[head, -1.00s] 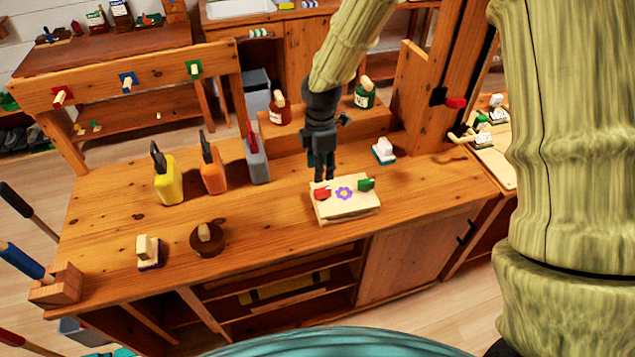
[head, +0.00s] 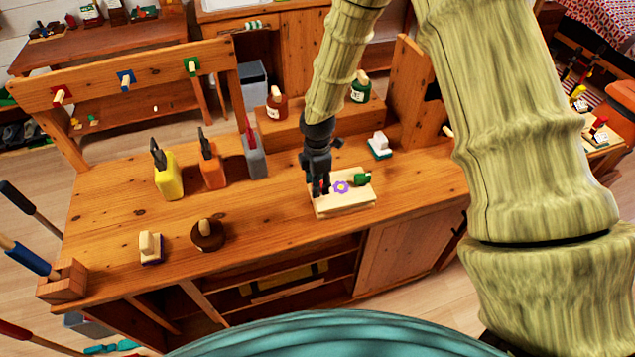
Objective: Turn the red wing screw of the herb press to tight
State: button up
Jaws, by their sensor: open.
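The herb press (head: 343,205) is a pale wooden block with a purple flower on top, standing on the workbench. Its green wing screw (head: 362,180) shows at the right end of the top. The red wing screw is at the left end, hidden now behind my gripper apart from perhaps a trace. My gripper (head: 319,190) points down over that left end, with its dark fingers open. I cannot tell whether the fingers touch the screw or stand around it.
On the bench (head: 270,222) stand a yellow holder (head: 168,178), an orange holder (head: 212,172), a grey holder (head: 254,158), a round brown knobbed thing (head: 207,235) and a white-topped block (head: 380,145).

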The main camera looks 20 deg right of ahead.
jog(key=shift+f, duration=0.55)
grip_shut()
